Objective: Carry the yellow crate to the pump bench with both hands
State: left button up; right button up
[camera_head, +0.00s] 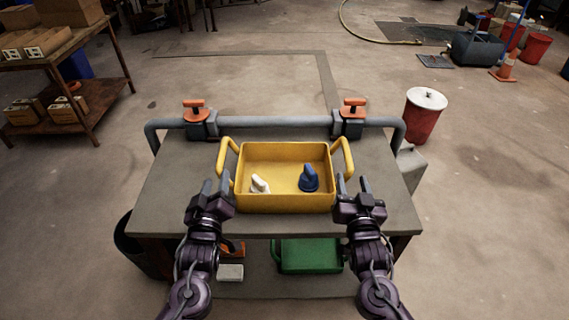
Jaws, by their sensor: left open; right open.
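The yellow crate (284,206) sits on a grey-topped bench (172,192), near its front edge. It has a raised yellow handle at its left end (225,165) and another at its right end (344,156). A white knob-like piece (260,184) and a blue one (309,178) lie inside it. My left gripper (215,187) is open near the crate's front left corner, close to the left handle. My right gripper (353,185) is open near the front right corner, close to the right handle. I cannot tell whether either touches the crate.
A grey pipe (270,122) with two orange-handled valves runs along the bench's back edge. A green crate (310,256) is on the lower shelf. A red drum with a white lid (424,115) stands right of the bench. A shelf with boxes (62,60) is at far left.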

aim_at(220, 160)
pick_arm(q)
jog(key=shift+w+r, duration=0.1)
jog(key=shift+w, duration=0.15)
pick_arm(e)
jog(key=shift+w+r, duration=0.1)
jog(key=shift+w, duration=0.15)
pick_arm(q)
jog(key=shift+s, duration=0.1)
pick_arm(e)
jog(key=shift+s, duration=0.1)
pick_arm(q)
jog(key=shift+s+r, duration=0.1)
pick_arm(e)
jog(key=shift+s+r, duration=0.1)
pick_arm(q)
jog(key=shift+w, duration=0.35)
pick_arm(e)
jog(key=shift+w, duration=0.35)
pick_arm(q)
jog(key=w, duration=0.7)
jog(key=shift+w, duration=0.15)
pick_arm(e)
jog(key=w, duration=0.7)
jog(key=shift+w, duration=0.15)
pick_arm(q)
jog(key=shift+c, duration=0.2)
pick_arm(e)
jog(key=shift+c, duration=0.4)
